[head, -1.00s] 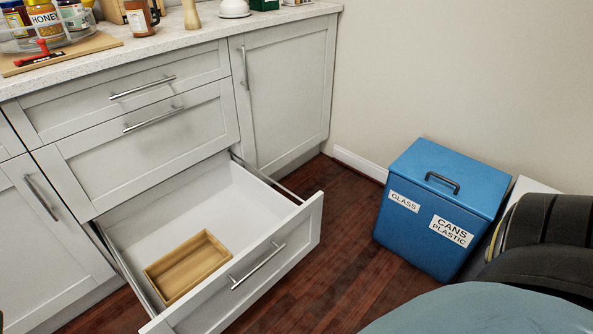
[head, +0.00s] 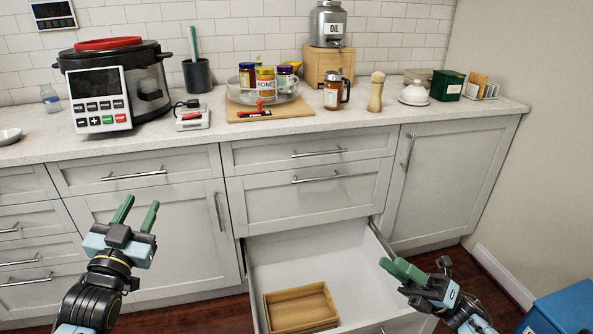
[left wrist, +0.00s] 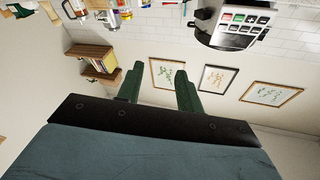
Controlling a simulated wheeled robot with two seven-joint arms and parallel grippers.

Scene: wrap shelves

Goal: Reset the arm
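My left gripper (head: 136,213) is raised in front of the cabinets at the left in the head view. Its two green fingers are apart with nothing between them, and they also show apart and empty in the left wrist view (left wrist: 158,88). My right gripper (head: 404,271) is at the lower right, over the open drawer's right side. Its green fingers are seen nearly edge-on and overlap, so I cannot tell whether they are apart. No object shows in it.
The bottom drawer (head: 345,247) stands open with a wooden tray (head: 300,306) inside. The counter (head: 200,146) holds a cooker (head: 150,85), jars (head: 265,80), a cutting board (head: 270,110) and a brown jar (head: 333,94). A blue bin (head: 565,310) stands at the lower right.

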